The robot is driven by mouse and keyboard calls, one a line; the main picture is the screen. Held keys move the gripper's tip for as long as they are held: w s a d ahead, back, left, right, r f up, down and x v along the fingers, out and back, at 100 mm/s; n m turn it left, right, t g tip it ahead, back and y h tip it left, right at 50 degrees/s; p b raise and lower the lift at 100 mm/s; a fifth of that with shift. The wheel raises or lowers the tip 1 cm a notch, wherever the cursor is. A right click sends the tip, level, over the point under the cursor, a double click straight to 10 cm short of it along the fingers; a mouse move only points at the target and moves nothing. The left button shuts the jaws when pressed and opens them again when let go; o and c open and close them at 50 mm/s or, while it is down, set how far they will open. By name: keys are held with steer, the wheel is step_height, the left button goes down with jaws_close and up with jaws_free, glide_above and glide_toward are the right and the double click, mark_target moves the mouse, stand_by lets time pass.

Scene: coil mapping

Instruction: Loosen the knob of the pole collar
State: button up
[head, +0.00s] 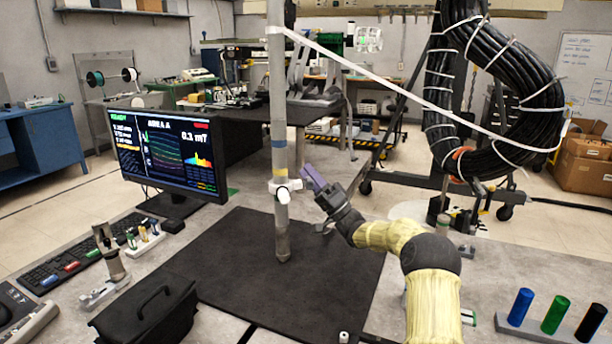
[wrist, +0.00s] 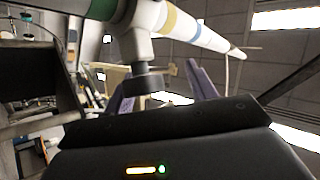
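The grey pole (head: 279,110) stands upright over the black mat (head: 240,265), with blue and yellow bands at mid-height. The white pole collar (head: 281,182) sits around it below the bands. My gripper (head: 308,173) is just right of the collar. In the wrist view, its purple fingers (wrist: 160,88) are apart, with the knob appearing between them, nearer the left finger. I cannot tell whether a finger touches it.
A monitor (head: 168,150) stands left of the pole. A white strap (head: 400,88) runs from the pole's upper part to the hanging black cable coil (head: 440,90). A black case (head: 145,312) sits at the front left. Coloured cylinders (head: 555,313) stand at the front right.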

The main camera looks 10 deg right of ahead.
steer(key=b+v, duration=0.8)
steer(key=v, duration=1)
steer(key=shift+f, duration=0.2)
stand_by(1.2)
steer(key=shift+s, duration=0.15)
stand_by(0.3)
step_height(320, 180, up, 5)
steer(key=p, duration=0.5)
steer(key=shift+r, duration=0.15)
